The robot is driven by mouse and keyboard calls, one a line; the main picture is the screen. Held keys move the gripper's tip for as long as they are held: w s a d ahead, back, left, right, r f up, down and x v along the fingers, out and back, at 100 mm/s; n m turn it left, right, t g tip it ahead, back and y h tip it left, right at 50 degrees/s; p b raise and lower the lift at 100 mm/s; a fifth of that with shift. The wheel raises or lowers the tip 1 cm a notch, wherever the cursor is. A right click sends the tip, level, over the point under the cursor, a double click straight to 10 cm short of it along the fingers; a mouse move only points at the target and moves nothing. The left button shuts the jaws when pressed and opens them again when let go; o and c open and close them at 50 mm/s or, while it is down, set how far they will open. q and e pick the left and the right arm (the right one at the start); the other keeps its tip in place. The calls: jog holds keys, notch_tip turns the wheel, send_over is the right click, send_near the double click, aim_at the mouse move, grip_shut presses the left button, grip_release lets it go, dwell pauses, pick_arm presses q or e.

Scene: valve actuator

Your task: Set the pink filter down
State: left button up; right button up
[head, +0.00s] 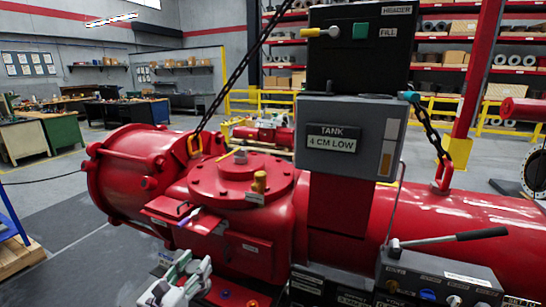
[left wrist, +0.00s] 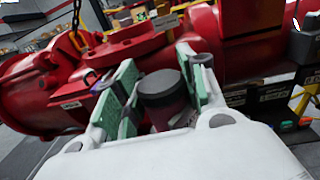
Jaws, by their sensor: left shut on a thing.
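The pink filter (left wrist: 166,97) shows in the left wrist view as a short cylinder with a dark top and a dull pink side. It is between the green-padded fingers of my left gripper (head: 178,284), which is shut on it. In the head view, this white gripper is at the bottom, left of centre, in front of the red valve actuator (head: 240,190). What lies under the filter is hidden by the gripper. My right gripper is not in view.
A grey box labelled "TANK 4 CM LOW" (head: 345,138) stands in the middle. A control panel with a lever (head: 440,275) is at the lower right. A chain (head: 228,85) hangs to the actuator. A wooden pallet (head: 18,258) is at the left edge.

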pick_arm(q)
notch_tip(320, 180, down, 17)
jog(key=n+t+y, duration=0.1)
jog(key=n+y, duration=0.2)
jog(key=y, duration=0.2)
jog(key=shift+s+a, duration=0.25)
jog(key=shift+a, duration=0.15)
dwell(0.4)
jog(key=shift+s+a+f+n, duration=0.1)
jog(key=shift+a+f+n, duration=0.2)
jog(key=shift+f, duration=0.2)
dwell(0.4)
jog(key=shift+s+a+f+y, duration=0.1)
jog(key=shift+a+f+y, duration=0.1)
jog(key=shift+f+y, duration=0.35)
jog(key=shift+f, duration=0.2)
dwell(0.3)
jog(key=shift+s+a, duration=0.1)
jog(key=shift+a, duration=0.05)
dwell(0.5)
